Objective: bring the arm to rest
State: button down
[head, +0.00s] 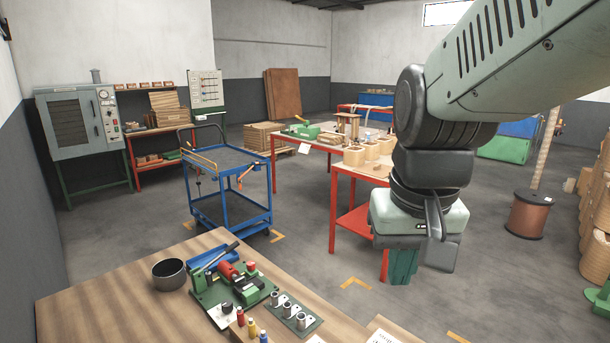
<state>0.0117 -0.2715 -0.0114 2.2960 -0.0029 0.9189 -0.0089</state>
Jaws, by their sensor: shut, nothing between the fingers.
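My arm reaches in from the upper right of the head view, with its wrist hanging down in front of the red-legged workbench. My gripper (403,268) points downward at the wrist's lower end.
On the wooden table stand a dark pot (169,274), a green-based press with a red part (228,280) and a plate with several metal cylinders (290,310). A blue trolley (228,188) and the red workbench (350,218) stand beyond. Grey floor (310,265) lies open between.

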jog(key=s+a+r+t, duration=0.1)
jog(key=s+r+t, duration=0.2)
jog(key=s, duration=0.5)
jog(key=shift+s+r+n, duration=0.2)
jog(key=shift+r+n, duration=0.1)
jog(key=shift+r, duration=0.2)
jog(key=shift+a, duration=0.1)
